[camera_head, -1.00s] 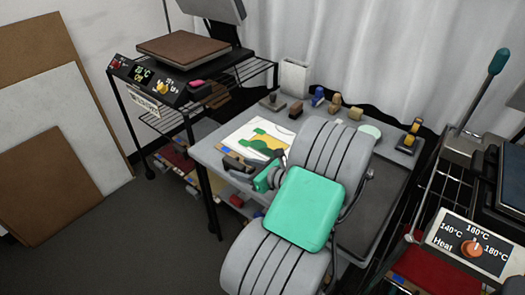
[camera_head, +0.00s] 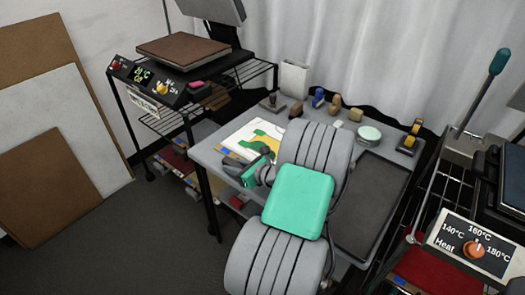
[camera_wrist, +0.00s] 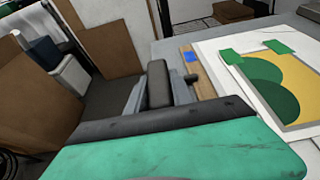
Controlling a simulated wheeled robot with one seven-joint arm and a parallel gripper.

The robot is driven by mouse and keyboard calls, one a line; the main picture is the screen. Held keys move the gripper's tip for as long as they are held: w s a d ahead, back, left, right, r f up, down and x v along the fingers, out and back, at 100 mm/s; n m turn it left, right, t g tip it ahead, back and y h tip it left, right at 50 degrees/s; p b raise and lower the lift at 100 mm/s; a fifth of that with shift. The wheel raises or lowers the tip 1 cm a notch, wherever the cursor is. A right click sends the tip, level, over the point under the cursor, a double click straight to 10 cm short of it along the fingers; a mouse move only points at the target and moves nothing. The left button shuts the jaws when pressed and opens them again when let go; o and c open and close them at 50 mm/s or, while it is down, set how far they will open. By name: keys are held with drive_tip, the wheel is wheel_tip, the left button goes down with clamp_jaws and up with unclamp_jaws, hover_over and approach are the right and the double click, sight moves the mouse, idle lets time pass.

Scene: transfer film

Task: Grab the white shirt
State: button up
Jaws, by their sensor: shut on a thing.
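I cannot clearly make out a white shirt in either view. A white sheet with a green and yellow print (camera_head: 252,135) lies on the grey table and also shows at the right of the wrist view (camera_wrist: 290,75). My gripper (camera_head: 240,165) is at the table's left front edge, beside the sheet's near side. In the wrist view its fingers (camera_wrist: 160,88) are close together beside a wooden strip with a blue patch (camera_wrist: 192,70). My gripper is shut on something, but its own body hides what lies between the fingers.
Folded coloured cloths (camera_head: 178,163) lie low at the left of the table. A heat press (camera_head: 185,50) stands on a rack behind them. Stamps (camera_head: 318,98) and a pale round dish (camera_head: 369,134) stand at the table's back. Another press control (camera_head: 472,248) is at right.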

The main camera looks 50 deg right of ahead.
clamp_jaws()
drive_tip(key=shift+r, duration=0.2)
